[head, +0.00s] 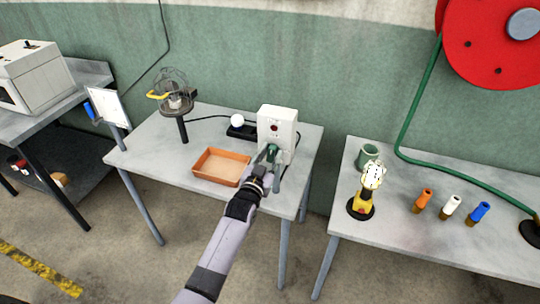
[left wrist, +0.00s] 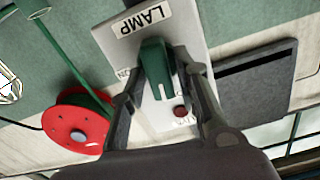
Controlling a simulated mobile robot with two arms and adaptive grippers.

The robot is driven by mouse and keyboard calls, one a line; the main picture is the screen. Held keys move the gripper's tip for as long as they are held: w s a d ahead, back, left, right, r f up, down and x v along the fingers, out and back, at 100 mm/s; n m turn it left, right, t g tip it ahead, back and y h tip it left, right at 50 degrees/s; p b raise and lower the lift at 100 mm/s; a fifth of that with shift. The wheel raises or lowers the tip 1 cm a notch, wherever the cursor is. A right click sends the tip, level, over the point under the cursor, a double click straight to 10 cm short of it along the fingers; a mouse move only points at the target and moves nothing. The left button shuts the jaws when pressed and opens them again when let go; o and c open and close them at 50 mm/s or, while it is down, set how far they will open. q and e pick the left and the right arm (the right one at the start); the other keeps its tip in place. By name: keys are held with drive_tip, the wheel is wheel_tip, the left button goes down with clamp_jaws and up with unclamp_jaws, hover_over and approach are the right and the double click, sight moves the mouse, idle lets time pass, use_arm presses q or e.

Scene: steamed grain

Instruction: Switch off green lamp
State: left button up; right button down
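A white switch box (head: 281,118) stands at the back right of the middle table. In the left wrist view its panel (left wrist: 187,30) carries a LAMP label, a green lever (left wrist: 156,72) and a small red round part (left wrist: 180,112). The lever also shows in the head view (head: 273,153). My left gripper (head: 268,160) is at the front of the box. In the left wrist view its fingers (left wrist: 162,75) stand open on either side of the lever; contact cannot be told. A caged lamp (head: 175,93) with a yellow handle stands on the same table. My right gripper is not in view.
An orange tray (head: 221,181) lies left of my left gripper. A white ball (head: 237,120) and a black strip (head: 240,132) are behind it. The right table holds a green mug (head: 367,154), a yellow tool (head: 366,196) and several coloured nozzles. A red reel (head: 485,45) hangs on the wall.

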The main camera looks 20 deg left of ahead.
use_arm(q)
clamp_jaws()
drive_tip(key=shift+n, duration=1)
drive_tip(key=shift+o, duration=1.5)
unclamp_jaws()
drive_tip(key=shift+s, duration=0.1)
